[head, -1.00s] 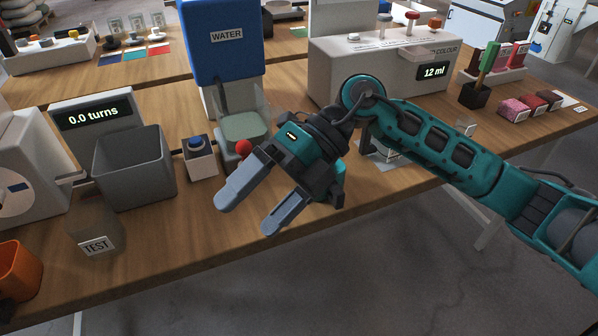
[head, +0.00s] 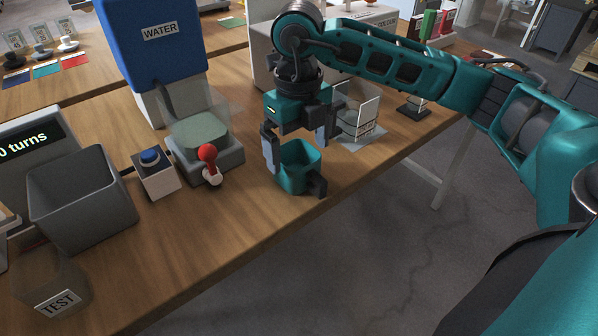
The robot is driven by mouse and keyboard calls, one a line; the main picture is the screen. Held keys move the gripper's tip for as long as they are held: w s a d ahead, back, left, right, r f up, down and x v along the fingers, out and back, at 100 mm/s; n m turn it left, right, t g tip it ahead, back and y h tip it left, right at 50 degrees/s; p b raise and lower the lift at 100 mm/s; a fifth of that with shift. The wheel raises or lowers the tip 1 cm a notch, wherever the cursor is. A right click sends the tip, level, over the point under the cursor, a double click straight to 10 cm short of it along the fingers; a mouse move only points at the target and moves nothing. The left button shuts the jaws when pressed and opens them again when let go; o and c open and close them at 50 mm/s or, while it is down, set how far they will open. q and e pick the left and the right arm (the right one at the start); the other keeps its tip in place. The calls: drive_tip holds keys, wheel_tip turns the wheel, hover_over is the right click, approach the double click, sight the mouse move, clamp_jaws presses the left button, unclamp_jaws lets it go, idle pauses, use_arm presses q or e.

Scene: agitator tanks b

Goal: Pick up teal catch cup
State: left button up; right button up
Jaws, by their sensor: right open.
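The teal catch cup (head: 300,166) stands upright on the wooden bench near its front edge, in the middle of the head view. It is an open-topped square cup with a dark handle or tab low on its right side. My right gripper (head: 296,158) points down over the cup with its fingers apart. One finger is at the cup's left side, the other behind its right side. Whether the fingers touch the cup cannot be told. My left gripper is not in view.
Left of the cup stand the blue water dispenser (head: 154,45) with a red-knobbed tap (head: 208,153), a blue-button box (head: 154,173), a grey bin (head: 83,203) and a clear TEST container (head: 58,300). A clear holder (head: 357,118) stands behind right. The bench front is clear.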

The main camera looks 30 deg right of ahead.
sight(300, 168)
drive_tip(key=f, duration=0.5)
drive_tip(key=shift+w+d+f, duration=0.1)
drive_tip(key=shift+d+f, duration=0.1)
drive_tip(key=shift+f, duration=0.35)
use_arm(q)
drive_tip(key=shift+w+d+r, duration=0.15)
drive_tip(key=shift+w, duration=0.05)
use_arm(e)
drive_tip(key=shift+c, duration=0.4)
drive_tip(key=c, duration=0.8)
drive_tip(key=shift+r, duration=0.15)
